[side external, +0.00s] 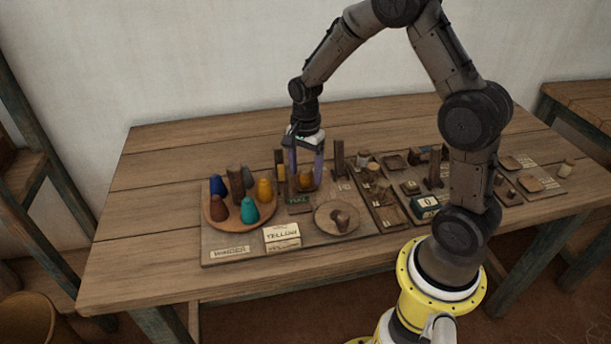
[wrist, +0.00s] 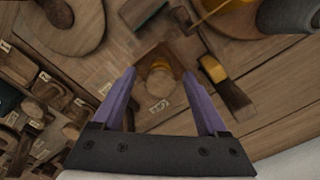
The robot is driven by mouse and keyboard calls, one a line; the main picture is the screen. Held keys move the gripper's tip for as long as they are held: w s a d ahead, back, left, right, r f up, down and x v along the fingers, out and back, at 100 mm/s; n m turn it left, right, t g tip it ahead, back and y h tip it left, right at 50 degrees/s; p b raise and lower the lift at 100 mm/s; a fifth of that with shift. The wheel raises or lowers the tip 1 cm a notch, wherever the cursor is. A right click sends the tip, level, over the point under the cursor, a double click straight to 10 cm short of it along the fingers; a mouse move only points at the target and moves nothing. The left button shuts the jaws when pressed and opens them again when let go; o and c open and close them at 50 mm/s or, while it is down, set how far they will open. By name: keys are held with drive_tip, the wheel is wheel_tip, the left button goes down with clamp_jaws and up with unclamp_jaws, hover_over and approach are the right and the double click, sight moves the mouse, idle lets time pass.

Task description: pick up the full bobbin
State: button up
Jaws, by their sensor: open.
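My gripper (side external: 306,184) points straight down over the winder board, its two purple fingers apart. In the side view a yellow-wound bobbin (side external: 306,178) shows between the fingers, partly hidden by them. The wrist view shows a round, tan-yellow top (wrist: 160,82) in a small brown square holder, between and beyond the fingertips (wrist: 158,74); it looks like the same bobbin, standing upright. I cannot tell whether a finger touches it.
A round wooden tray (side external: 218,222) with blue, brown, teal and yellow cones around a post is at left. A YELLOW card (side external: 282,236) and a round disc with a knob (side external: 338,217) stand in front. A dark block with yellow (wrist: 228,88) is close to the right finger. Table left is clear.

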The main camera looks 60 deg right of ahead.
clamp_jaws()
drive_tip(key=shift+r, duration=0.1)
idle(0.3)
